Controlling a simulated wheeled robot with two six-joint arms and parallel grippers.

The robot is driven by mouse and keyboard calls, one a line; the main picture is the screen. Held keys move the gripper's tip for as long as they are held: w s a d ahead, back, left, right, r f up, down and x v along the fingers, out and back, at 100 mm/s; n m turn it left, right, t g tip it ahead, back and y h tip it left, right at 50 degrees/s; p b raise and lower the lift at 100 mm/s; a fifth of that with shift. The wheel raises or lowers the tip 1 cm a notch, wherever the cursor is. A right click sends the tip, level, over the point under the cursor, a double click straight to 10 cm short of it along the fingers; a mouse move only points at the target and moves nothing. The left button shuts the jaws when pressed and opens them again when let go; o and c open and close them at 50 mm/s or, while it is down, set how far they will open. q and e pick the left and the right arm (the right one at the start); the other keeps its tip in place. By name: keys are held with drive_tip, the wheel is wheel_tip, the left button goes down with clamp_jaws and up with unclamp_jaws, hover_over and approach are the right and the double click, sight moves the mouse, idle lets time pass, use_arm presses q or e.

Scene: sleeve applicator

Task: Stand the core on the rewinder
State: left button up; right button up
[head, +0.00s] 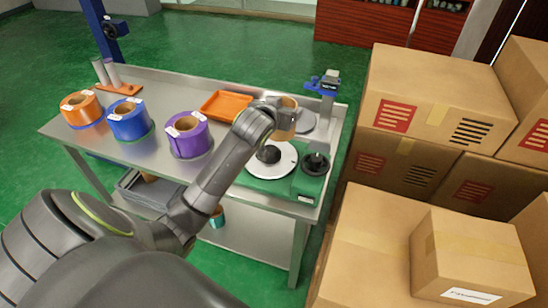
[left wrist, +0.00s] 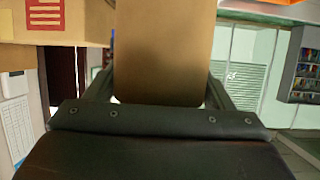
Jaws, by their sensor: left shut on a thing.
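The brown cardboard core (head: 288,103) is held in my left gripper (head: 283,121), above the back of the rewinder. The core also fills the upper middle of the left wrist view (left wrist: 160,50), between the two fingers. The rewinder (head: 258,188) is a green base at the right end of the steel table, with a white disc and a black hub (head: 268,154) in its middle. The hub is bare, and the core is apart from it. My right gripper is not in view.
Orange (head: 81,109), blue (head: 129,120) and purple (head: 187,134) rolls stand on the steel table (head: 160,80). An orange tray (head: 226,105) lies behind. A black knob (head: 316,163) and a blue-topped post (head: 325,85) stand at the right. Cardboard boxes (head: 430,95) are stacked beside the table.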

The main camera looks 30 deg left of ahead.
use_arm(q)
drive_tip(key=a+f, duration=0.2)
drive_tip(key=a, duration=0.2)
hover_over(270, 149)
drive_tip(key=shift+n, duration=0.3)
wheel_tip(270, 149, down, 6)
drive_tip(key=shift+f, duration=2.2)
drive_tip(key=shift+f, duration=0.1)
drive_tip(key=o, duration=1)
